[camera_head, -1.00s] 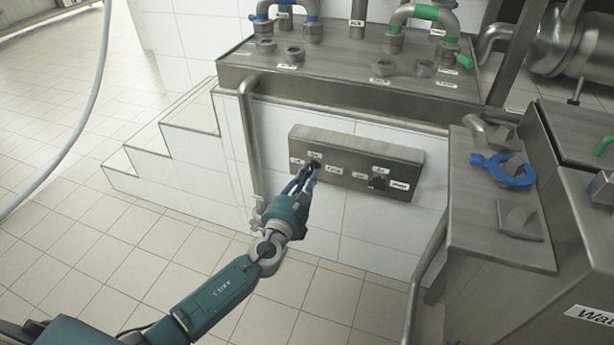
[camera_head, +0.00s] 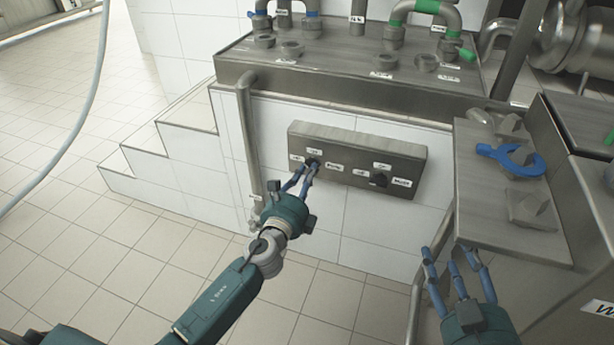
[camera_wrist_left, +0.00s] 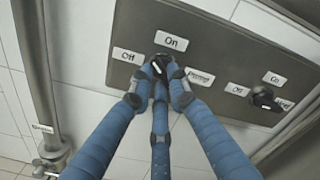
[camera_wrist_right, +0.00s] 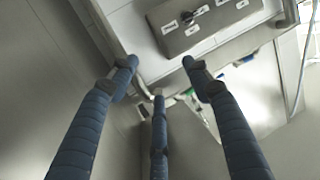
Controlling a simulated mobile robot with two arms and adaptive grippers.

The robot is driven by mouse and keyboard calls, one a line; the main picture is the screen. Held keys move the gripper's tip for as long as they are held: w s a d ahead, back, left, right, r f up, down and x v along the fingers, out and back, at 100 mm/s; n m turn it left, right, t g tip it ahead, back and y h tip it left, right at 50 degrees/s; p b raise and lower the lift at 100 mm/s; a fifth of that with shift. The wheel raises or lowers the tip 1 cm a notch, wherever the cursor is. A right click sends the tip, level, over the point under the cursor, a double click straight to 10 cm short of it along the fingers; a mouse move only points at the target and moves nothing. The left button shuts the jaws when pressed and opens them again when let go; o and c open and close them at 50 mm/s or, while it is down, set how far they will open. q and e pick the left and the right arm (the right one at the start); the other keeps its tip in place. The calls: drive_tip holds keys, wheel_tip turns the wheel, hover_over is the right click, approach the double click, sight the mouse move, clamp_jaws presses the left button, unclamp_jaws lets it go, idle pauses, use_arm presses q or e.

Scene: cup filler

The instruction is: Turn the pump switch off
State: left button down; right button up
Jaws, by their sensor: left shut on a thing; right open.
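A grey switch panel (camera_head: 345,153) with two black knobs is fixed to the white tiled wall. My left gripper (camera_head: 309,168) has its blue fingers closed around the left knob, the pump switch (camera_wrist_left: 158,66). "On" (camera_wrist_left: 172,42) is above this knob and "Off" (camera_wrist_left: 127,55) is to its left. The label on its right is blurred but seems to begin with P. The fingers hide much of the knob, so I cannot tell which way it points. My right gripper (camera_head: 458,270) is open and empty at the lower right, apart from the panel.
The second knob (camera_head: 379,179) is on the panel's right half. A metal pipe (camera_head: 250,140) runs down left of the panel. A steel cabinet with a blue wrench-like part (camera_head: 510,158) stands on the right. Steps (camera_head: 170,138) and open floor lie left.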

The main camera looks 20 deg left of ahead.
use_arm(q)
drive_tip(key=n, duration=0.8)
drive_tip(key=shift+d+f, duration=0.15)
use_arm(e)
drive_tip(key=shift+w+a+r+t, duration=0.15)
drive_tip(key=shift+r+t, duration=0.15)
drive_tip(key=shift+r, duration=0.35)
drive_tip(key=shift+w+a+r+t, duration=0.15)
drive_tip(key=shift+r+t, duration=0.15)
drive_tip(key=shift+r, duration=0.3)
drive_tip(key=shift+s+d+f, duration=0.1)
drive_tip(key=shift+d+f, duration=0.05)
drive_tip(key=shift+f, duration=0.15)
use_arm(q)
drive_tip(key=c, duration=1.7)
unclamp_jaws()
drive_tip(key=shift+o, duration=0.2)
drive_tip(key=s, duration=1.2)
drive_tip(key=shift+a, duration=0.2)
use_arm(e)
drive_tip(key=shift+r, duration=0.1)
